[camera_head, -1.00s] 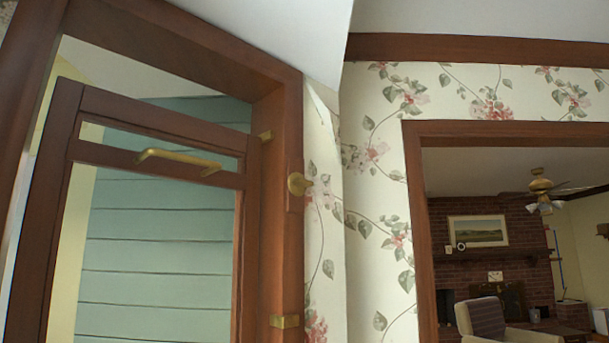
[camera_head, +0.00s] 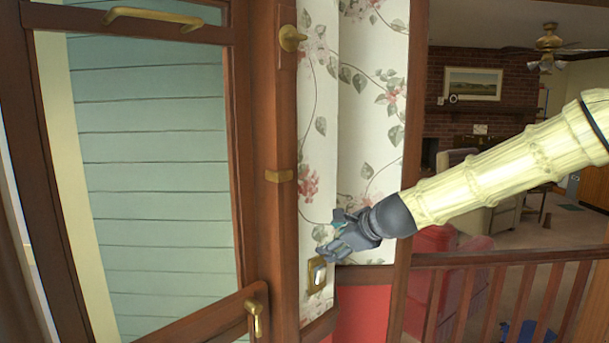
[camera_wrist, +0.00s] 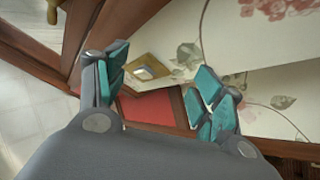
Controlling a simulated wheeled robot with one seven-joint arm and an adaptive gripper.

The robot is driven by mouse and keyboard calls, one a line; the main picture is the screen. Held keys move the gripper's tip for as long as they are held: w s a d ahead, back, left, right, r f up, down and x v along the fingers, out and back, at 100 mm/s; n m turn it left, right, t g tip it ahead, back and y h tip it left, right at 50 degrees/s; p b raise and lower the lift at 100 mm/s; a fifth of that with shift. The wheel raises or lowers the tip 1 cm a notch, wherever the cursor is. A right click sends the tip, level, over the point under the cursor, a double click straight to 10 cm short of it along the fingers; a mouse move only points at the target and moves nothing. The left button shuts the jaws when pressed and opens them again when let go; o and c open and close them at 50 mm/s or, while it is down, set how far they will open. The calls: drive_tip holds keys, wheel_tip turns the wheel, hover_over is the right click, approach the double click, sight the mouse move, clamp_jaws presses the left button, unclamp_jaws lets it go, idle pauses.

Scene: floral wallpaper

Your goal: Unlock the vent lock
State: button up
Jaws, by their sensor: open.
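I cannot tell which brass fitting is the vent lock. A brass lever handle (camera_head: 256,318) sits on the lower right of the brown-framed glass door or window. A long brass bar handle (camera_head: 152,18) crosses its top rail, and a round brass knob (camera_head: 290,38) is on the right jamb. My gripper (camera_head: 330,252) is open and empty in front of the wallpaper, right of the lever handle and above it in the picture. In the wrist view, its teal-padded fingers (camera_wrist: 157,85) are spread. A brass fitting (camera_wrist: 52,12), partly cut off, shows at the top left there.
A brass wall plate with a pale centre (camera_head: 317,275) is just below my gripper; it also shows between the fingers in the wrist view (camera_wrist: 147,69). A brass hinge (camera_head: 279,175) is on the jamb. A wooden railing (camera_head: 500,259) crosses the lower right, before a furnished room.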

wheel_tip(320, 180, up, 26)
drive_tip(key=s+a+m+t+y+p, duration=0.1)
drive_tip(key=m+t+y+p, duration=0.1)
drive_tip(key=m+y, duration=0.1)
drive_tip(key=m+t+y+p, duration=0.1)
drive_tip(key=m+t+y, duration=0.1)
drive_tip(key=y, duration=0.2)
approach(301, 34)
drive_tip(key=shift+p+x, duration=1.25)
drive_tip(key=shift+x, duration=3.7)
drive_tip(key=c, duration=1)
